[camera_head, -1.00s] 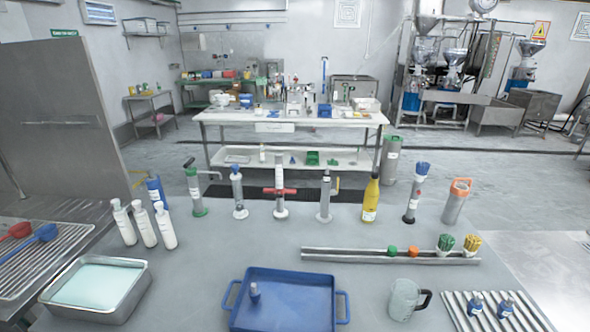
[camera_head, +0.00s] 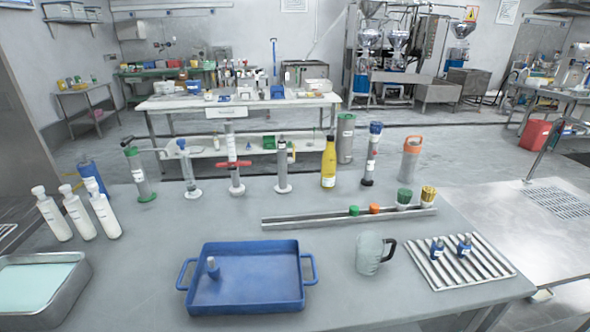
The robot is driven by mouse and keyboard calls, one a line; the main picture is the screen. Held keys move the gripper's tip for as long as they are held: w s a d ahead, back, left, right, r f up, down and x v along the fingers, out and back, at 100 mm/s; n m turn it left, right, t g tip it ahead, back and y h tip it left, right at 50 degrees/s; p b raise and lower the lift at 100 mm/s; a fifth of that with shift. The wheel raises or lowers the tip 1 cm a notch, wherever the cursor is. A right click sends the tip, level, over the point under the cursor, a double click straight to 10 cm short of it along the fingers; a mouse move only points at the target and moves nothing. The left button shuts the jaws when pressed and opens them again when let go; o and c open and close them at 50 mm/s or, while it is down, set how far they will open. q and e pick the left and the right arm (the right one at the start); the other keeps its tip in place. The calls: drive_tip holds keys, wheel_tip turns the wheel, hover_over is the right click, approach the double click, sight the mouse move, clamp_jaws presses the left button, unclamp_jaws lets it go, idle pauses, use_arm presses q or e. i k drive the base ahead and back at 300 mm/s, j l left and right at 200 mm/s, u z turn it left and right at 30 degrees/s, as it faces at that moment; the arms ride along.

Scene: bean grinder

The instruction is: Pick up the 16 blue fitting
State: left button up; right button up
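Small blue fittings with pale labels show in the head view. One blue fitting (camera_head: 213,268) stands upright in the left part of a blue tray (camera_head: 255,307) with two side handles. Two more, a left one (camera_head: 437,249) and a right one (camera_head: 464,245), stand side by side on a ribbed metal rack (camera_head: 480,268) at the right of the table. The labels are too small to read, so I cannot tell which fitting is marked 16. Neither of my grippers is in view.
A clear mug (camera_head: 369,254) with a dark handle stands between tray and rack. Behind is a metal rail (camera_head: 330,220) with small colored items. Bottles and tall tools, including a yellow bottle (camera_head: 328,165), line the back. A metal pan (camera_head: 75,285) sits at left.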

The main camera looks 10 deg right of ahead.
sight(463, 246)
drive_tip(key=k+j+z, duration=0.1)
drive_tip(key=z, duration=1.5)
